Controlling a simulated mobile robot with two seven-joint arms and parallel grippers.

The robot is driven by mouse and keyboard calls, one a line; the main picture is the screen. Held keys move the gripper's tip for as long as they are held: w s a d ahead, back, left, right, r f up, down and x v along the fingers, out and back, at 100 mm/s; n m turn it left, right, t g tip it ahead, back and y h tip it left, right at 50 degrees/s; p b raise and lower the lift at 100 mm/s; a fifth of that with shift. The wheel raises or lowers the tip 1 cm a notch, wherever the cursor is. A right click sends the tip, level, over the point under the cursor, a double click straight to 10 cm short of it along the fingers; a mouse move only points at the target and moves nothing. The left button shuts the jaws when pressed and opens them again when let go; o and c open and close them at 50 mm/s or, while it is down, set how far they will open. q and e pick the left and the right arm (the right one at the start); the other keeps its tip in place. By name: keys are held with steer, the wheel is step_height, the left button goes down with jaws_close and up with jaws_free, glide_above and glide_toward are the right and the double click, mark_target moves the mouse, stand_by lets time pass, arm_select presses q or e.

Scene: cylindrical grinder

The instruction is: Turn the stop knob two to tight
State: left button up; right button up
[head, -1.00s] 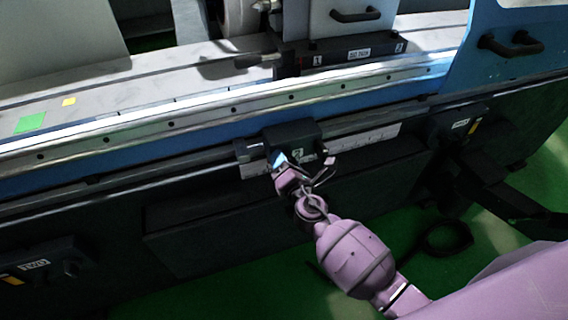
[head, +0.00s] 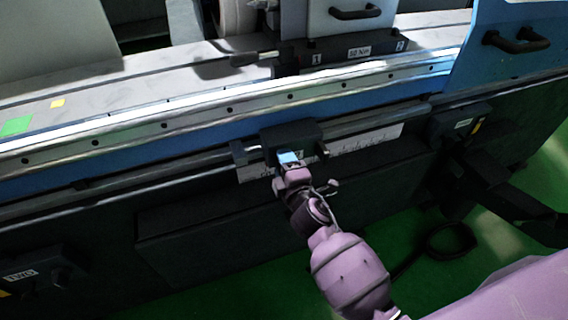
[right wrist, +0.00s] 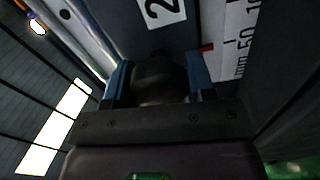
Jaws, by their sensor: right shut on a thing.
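The stop block marked 2 (head: 292,134) is a dark block on the rail at the front of the machine. Its black stop knob (right wrist: 160,80) shows in the right wrist view between two blue fingers; in the head view it is hidden behind the gripper. My right gripper (head: 288,158) is at the front of the block, shut on the knob, and it also shows in the right wrist view (right wrist: 158,84). The label with a 2 (right wrist: 163,10) lies just beyond the knob. My left gripper is not in view.
A white millimetre scale (head: 370,140) runs along the rail to the right of the block. A dark box with a label (head: 462,124) stands further right. A second labelled box (head: 40,278) is at lower left. The floor is green.

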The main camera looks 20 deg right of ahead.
steer(key=shift+m, duration=0.5)
steer(key=o, duration=0.9)
steer(key=shift+o, duration=0.2)
steer(key=shift+s, duration=0.1)
steer(key=s, duration=1)
steer(key=shift+s+d, duration=0.2)
steer(key=shift+s, duration=0.1)
